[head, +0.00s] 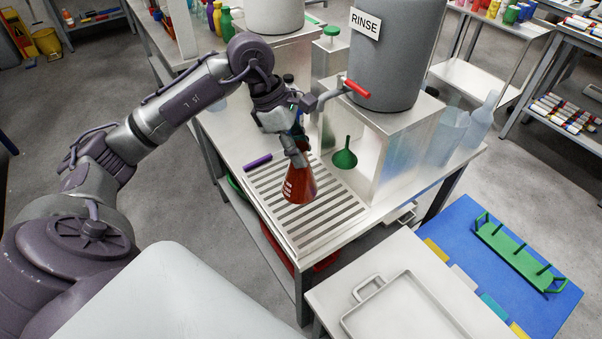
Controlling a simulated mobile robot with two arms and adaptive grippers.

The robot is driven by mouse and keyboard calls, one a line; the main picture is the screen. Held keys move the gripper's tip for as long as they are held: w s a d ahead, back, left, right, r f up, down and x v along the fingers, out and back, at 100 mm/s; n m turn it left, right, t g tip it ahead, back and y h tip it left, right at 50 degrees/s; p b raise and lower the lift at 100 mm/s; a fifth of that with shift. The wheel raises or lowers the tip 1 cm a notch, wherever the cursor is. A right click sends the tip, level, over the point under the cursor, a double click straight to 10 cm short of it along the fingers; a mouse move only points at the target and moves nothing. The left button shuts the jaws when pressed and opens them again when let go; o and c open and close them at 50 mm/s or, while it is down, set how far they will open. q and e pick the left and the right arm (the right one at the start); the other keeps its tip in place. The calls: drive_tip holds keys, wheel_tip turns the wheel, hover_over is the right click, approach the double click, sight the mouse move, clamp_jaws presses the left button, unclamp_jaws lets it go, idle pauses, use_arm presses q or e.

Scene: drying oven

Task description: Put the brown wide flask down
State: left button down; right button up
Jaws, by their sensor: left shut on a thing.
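The brown wide flask (299,186) is a reddish-brown cone with white marks on its side. It is upright over the slotted drain grate (318,217) on the metal bench. My left gripper (297,152) comes from above and is shut on the flask's neck, which it partly hides. I cannot tell whether the flask's base touches the grate or is slightly above it. My right gripper is not in view.
A grey tank labelled RINSE (393,60) with a red-handled tap (357,89) stands behind the flask. A green funnel (344,158) and a purple stick (257,162) are close by. The grate's front part is clear. A white tray (405,308) and green rack (520,256) are at lower right.

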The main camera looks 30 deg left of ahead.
use_arm(q)
drive_tip(key=w+a+f+p, duration=0.2)
drive_tip(key=w+a+f, duration=0.4)
drive_tip(key=w+f, duration=0.2)
wheel_tip(320, 180, down, 3)
drive_tip(key=shift+a+r, duration=0.15)
drive_tip(key=shift+r, duration=0.05)
drive_tip(key=c, duration=0.7)
unclamp_jaws()
drive_tip(key=shift+w, duration=0.1)
drive_tip(key=shift+c, duration=0.2)
drive_tip(key=shift+r, duration=0.1)
